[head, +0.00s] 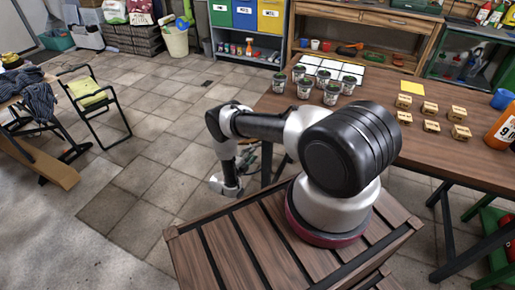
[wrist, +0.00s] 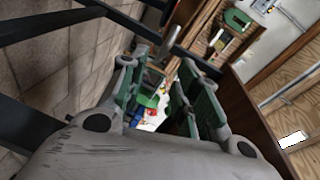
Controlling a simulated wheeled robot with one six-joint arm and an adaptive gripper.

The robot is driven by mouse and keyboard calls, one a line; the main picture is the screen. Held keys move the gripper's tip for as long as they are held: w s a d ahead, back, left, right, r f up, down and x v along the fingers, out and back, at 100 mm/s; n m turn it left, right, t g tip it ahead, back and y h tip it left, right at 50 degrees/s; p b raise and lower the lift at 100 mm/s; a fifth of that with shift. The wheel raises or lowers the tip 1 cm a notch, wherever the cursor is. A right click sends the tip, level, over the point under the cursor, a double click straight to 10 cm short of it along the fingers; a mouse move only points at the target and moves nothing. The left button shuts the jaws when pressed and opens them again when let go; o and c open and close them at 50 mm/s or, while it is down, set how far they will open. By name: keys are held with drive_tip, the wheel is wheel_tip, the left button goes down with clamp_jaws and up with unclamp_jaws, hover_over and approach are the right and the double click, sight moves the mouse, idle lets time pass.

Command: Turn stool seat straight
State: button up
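I cannot make out a stool in either view. The only seat showing is a folding chair (head: 97,105) with a yellow-green seat pad (head: 88,91), at the left of the head view, well apart from my arm. My gripper (wrist: 160,82) is open in the wrist view, with green-padded fingers apart and nothing held between them. Small coloured things show blurred in the background between the fingers. In the head view my arm reaches left and bends down beside the workbench; the gripper there is small and partly hidden.
A wooden workbench (head: 375,88) carries several potted plants (head: 305,83), small wooden blocks (head: 430,108) and an orange bottle (head: 503,128). A table with dark cloth (head: 33,100) stands at the left. A bin (head: 176,40) and shelves (head: 247,48) line the back. The tiled floor (head: 150,140) between is mostly clear.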

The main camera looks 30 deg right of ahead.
drive_tip(key=x, duration=0.7)
drive_tip(key=shift+d, duration=0.1)
clamp_jaws()
